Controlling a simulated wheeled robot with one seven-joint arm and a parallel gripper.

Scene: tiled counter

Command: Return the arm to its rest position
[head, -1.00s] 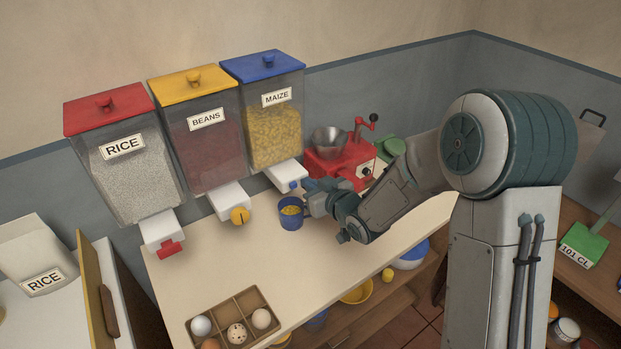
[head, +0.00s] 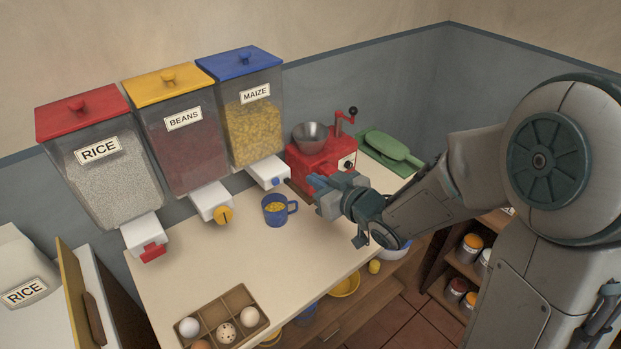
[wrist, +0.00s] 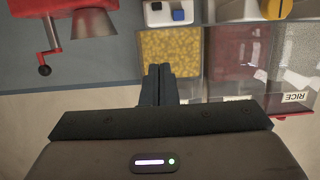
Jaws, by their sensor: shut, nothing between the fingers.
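My gripper (head: 312,187) is shut and empty. In the head view it hangs above the counter, to the right of the blue mug and in front of the red grinder. In the wrist view its closed fingers (wrist: 158,84) show side by side with nothing between them. The blue mug (head: 270,218) stands upright on the counter with yellow maize inside, apart from my gripper. My arm reaches in from the right side of the head view.
A red grinder (head: 313,171) with a metal hopper stands behind my gripper, a green scoop (head: 392,148) beyond it. Rice (head: 109,182), beans (head: 180,148) and maize (head: 251,130) dispensers line the wall. An egg box (head: 240,301) sits at the front. The mid-counter (head: 205,265) is clear.

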